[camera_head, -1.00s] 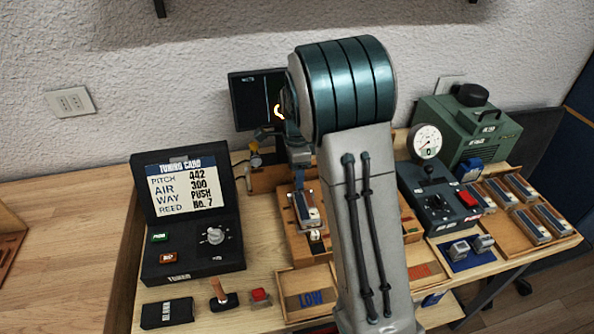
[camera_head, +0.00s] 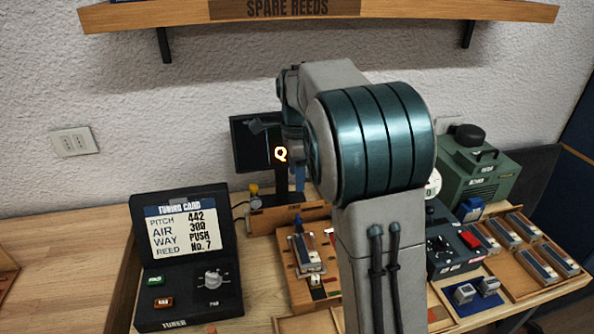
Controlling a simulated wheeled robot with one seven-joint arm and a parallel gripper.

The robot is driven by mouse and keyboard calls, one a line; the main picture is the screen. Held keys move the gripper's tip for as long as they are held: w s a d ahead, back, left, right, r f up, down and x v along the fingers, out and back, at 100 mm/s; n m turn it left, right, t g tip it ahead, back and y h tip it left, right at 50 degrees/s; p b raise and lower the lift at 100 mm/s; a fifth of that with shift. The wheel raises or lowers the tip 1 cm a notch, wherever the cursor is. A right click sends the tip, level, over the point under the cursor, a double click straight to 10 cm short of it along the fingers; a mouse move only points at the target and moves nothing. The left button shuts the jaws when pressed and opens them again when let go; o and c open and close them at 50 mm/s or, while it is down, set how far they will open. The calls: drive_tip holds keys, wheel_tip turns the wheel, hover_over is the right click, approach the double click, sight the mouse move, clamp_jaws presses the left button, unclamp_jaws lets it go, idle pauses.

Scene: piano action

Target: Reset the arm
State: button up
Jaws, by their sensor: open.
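My arm rises through the middle of the picture, its large teal joint in front of the bench. Beyond that joint, my gripper (camera_head: 298,180) points down in front of the dark screen (camera_head: 244,150). It is small and partly covered by my own arm links. It is open, with nothing seen in it. It is above and apart from the wooden block (camera_head: 292,270) that carries a small reed piece (camera_head: 304,252).
A tuner with a lit card (camera_head: 188,232) stands at the left. A control box (camera_head: 450,242), a green machine (camera_head: 490,175) and a tray (camera_head: 548,292) of several reed pieces are at the right. A spare reeds shelf (camera_head: 180,14) hangs above. Open wall lies between.

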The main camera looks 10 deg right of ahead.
drive_tip(key=shift+r, duration=0.25)
drive_tip(key=s+f+n+t, duration=0.1)
drive_tip(key=s+n, duration=0.8)
drive_tip(key=s, duration=0.4)
drive_tip(key=s+f+n+t, duration=0.2)
drive_tip(key=s+n, duration=0.7)
drive_tip(key=s, duration=0.4)
drive_tip(key=shift+s+d+f, duration=0.15)
drive_tip(key=shift+s+f, duration=0.1)
drive_tip(key=shift+f, duration=0.05)
